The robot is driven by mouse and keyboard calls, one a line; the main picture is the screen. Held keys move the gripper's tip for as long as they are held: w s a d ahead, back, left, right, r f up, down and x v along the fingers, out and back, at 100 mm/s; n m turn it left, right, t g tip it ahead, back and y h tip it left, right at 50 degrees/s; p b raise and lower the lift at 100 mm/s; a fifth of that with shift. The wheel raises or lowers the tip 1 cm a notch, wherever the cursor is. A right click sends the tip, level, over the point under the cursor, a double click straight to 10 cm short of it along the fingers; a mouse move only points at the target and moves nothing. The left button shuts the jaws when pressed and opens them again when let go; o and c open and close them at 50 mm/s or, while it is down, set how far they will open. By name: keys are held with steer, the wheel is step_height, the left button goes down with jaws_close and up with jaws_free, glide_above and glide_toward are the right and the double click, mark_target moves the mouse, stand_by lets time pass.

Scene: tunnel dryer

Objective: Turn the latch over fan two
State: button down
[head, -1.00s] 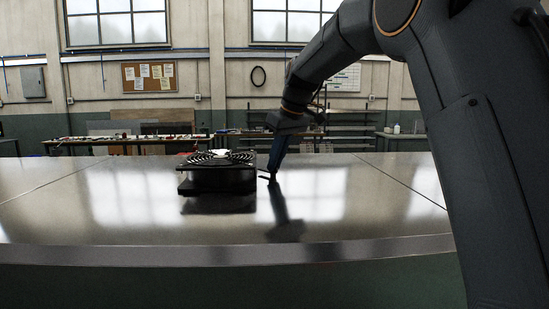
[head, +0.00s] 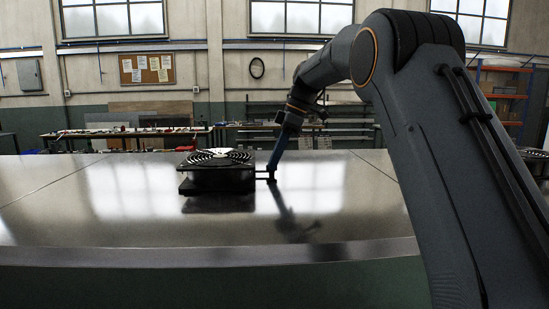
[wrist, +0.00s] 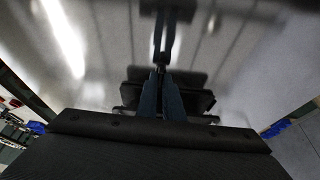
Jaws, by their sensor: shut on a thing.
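A black fan (head: 217,176) with a round grille on top sits on the shiny metal top. A short, thin dark latch (head: 263,176) stands out at its right side. My gripper (head: 271,174) reaches down beside the fan, tilted, with its tips at the latch. It is shut on the latch, though the contact is tiny in the head view. In the wrist view my gripper (wrist: 160,72) shows its blue fingers close together. The latch cannot be made out there. I cannot tell from markings which fan is number two.
The metal top (head: 110,220) is wide, clear and reflective around the fan. A second dark fan (head: 541,165) shows partly at the right edge, behind my arm. Workbenches (head: 125,134) and shelves stand far back along the wall.

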steer(key=shift+n, duration=0.3)
stand_by(0.4)
steer(key=c, duration=1.9)
jaws_free()
steer(key=b+v, duration=0.1)
steer(key=v, duration=0.6)
steer(key=shift+w+d+r, duration=0.15)
steer(key=shift+d+r, duration=0.05)
steer(key=shift+r, duration=0.2)
